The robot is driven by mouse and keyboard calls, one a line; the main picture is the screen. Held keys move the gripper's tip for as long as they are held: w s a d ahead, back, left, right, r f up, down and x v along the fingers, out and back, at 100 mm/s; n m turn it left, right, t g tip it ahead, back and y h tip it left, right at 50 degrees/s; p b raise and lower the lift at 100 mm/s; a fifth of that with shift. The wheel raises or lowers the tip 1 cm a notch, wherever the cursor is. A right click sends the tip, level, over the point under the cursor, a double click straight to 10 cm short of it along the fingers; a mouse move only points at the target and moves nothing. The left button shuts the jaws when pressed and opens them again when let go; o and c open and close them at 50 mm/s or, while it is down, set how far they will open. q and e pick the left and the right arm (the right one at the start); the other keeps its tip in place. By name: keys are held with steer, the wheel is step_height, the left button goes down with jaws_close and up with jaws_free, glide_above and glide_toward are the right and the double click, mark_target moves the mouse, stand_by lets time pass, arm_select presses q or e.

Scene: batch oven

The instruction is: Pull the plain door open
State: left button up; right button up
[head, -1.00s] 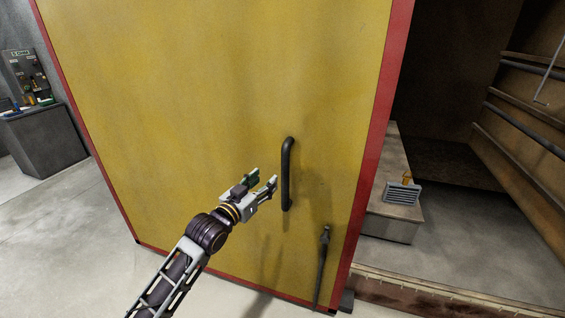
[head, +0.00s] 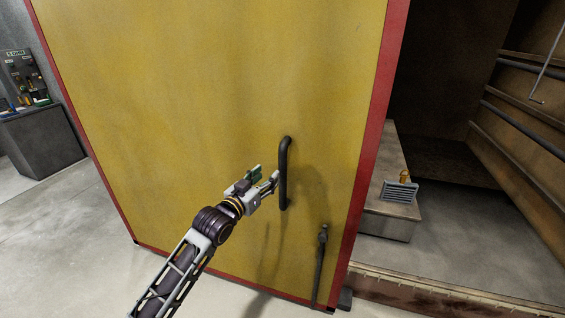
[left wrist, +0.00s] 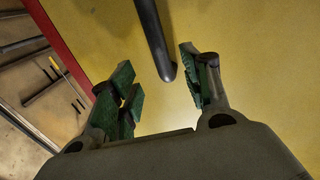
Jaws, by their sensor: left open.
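The plain door (head: 200,90) is a large yellow panel with a red edge, standing ajar with the oven's dark inside open at its right. A dark bar handle (head: 285,172) is fixed upright near its right side. My left gripper (head: 272,183) is open right beside the handle. In the left wrist view the handle (left wrist: 155,40) comes down from the top, and its end lies between the open fingers (left wrist: 160,88) with their green pads, a little ahead of them. I cannot tell whether a finger touches it. My right gripper is out of view.
A dark latch rod (head: 321,265) stands low on the door, below and right of the handle. Inside the oven a ledge (head: 388,200) carries a grey vented box (head: 400,191). A grey cabinet (head: 42,140) stands far left. The floor left of the door is clear.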

mark_target(280, 163)
arm_select(q)
steer(key=shift+x, duration=3.05)
steer(key=shift+w+d, duration=0.2)
steer(key=shift+w, duration=0.15)
steer(key=shift+p+x, duration=0.4)
steer(key=shift+x, duration=1.2)
steer(key=shift+w+d, duration=0.3)
steer(key=shift+w, duration=0.15)
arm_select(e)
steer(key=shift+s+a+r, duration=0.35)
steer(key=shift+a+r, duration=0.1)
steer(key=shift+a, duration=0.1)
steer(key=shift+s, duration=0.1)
